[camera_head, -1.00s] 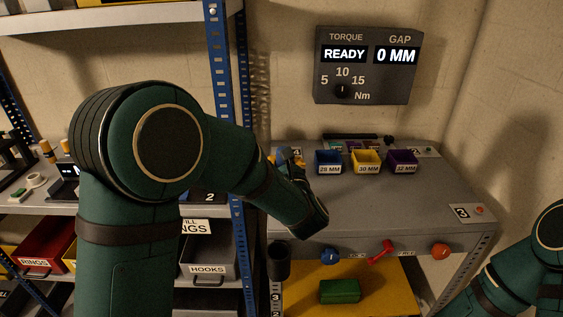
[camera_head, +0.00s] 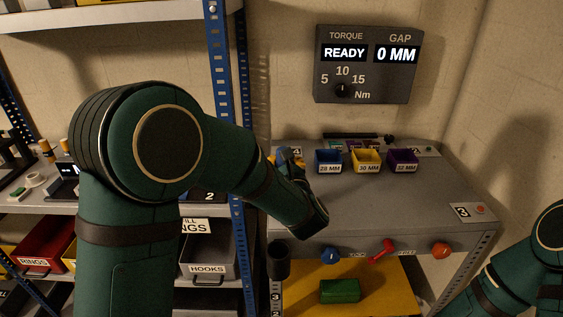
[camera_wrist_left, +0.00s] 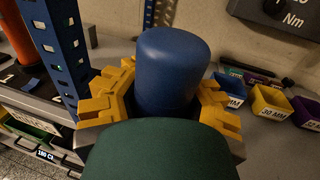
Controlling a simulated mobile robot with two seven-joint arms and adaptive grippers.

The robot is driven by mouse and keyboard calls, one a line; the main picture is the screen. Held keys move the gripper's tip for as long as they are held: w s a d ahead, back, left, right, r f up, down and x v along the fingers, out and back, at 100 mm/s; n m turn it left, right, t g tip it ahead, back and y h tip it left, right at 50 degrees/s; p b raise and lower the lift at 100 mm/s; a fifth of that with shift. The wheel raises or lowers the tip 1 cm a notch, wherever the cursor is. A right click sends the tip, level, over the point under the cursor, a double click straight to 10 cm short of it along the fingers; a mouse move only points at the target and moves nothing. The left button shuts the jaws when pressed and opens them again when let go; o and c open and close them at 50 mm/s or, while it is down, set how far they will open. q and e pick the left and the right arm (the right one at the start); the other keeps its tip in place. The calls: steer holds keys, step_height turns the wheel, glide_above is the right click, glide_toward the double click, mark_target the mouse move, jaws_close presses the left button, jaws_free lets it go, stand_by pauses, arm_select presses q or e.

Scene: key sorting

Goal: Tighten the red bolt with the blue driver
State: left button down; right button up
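The blue driver (camera_wrist_left: 172,75) shows in the left wrist view as a thick blue cylinder with a rounded end. The yellow fingers of my left gripper (camera_wrist_left: 165,95) are closed around it on both sides. In the head view my left gripper (camera_head: 284,160) is at the bench's back left corner, mostly behind my forearm, with a bit of blue showing. The driver's tip is hidden. A small red-orange round piece (camera_head: 480,209) sits on the plate marked 3 at the bench's right front; I cannot tell whether it is the red bolt. My right gripper is out of view.
Blue (camera_head: 328,168), yellow (camera_head: 367,168) and purple (camera_head: 402,167) bins stand at the back of the grey bench (camera_head: 390,210). The wall panel (camera_head: 368,65) reads READY and 0 MM. A blue shelf post (camera_head: 222,110) stands left of the bench. The bench's middle is clear.

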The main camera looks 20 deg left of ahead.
arm_select(q)
steer(key=shift+f+b, duration=0.25)
steer(key=shift+b, duration=0.25)
stand_by(1.6)
steer(key=shift+f, duration=0.15)
stand_by(0.8)
